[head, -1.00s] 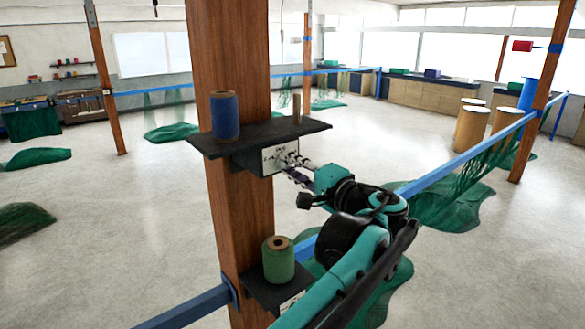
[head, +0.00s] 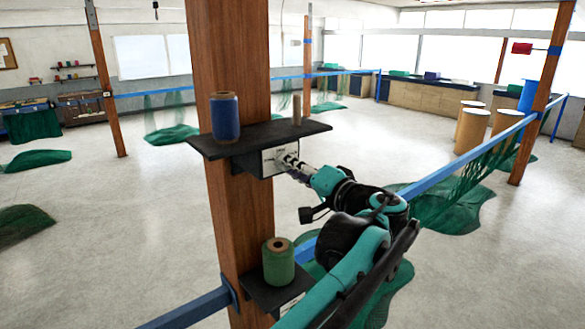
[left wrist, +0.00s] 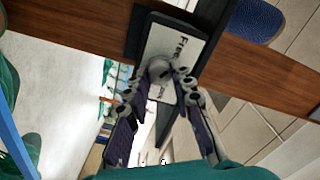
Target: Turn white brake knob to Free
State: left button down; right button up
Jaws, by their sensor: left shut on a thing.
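The white brake knob (left wrist: 159,69) shows as a pale round knob on a white label plate (left wrist: 176,44) in the left wrist view. The word "Free" is partly readable on the plate, and other lettering is partly hidden. In the head view the plate (head: 267,161) is on a dark box under the upper shelf of the wooden post. My left gripper (head: 287,163) reaches it from the right, its fingers on either side of the knob and shut on it. The fingers hide the knob in the head view, and its pointing direction cannot be told. My right gripper is not in view.
A blue spool (head: 225,117) and a short wooden peg (head: 297,107) stand on the black upper shelf (head: 259,138), just above my gripper. A green spool (head: 278,261) stands on a lower shelf beside my arm. A blue rail (head: 462,160) with green netting runs behind.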

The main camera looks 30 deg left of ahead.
pick_arm(q)
jog(key=shift+f, duration=0.1)
jog(key=c, duration=1.3)
grip_release()
jog(key=v, duration=1.2)
jog(key=shift+s, duration=0.1)
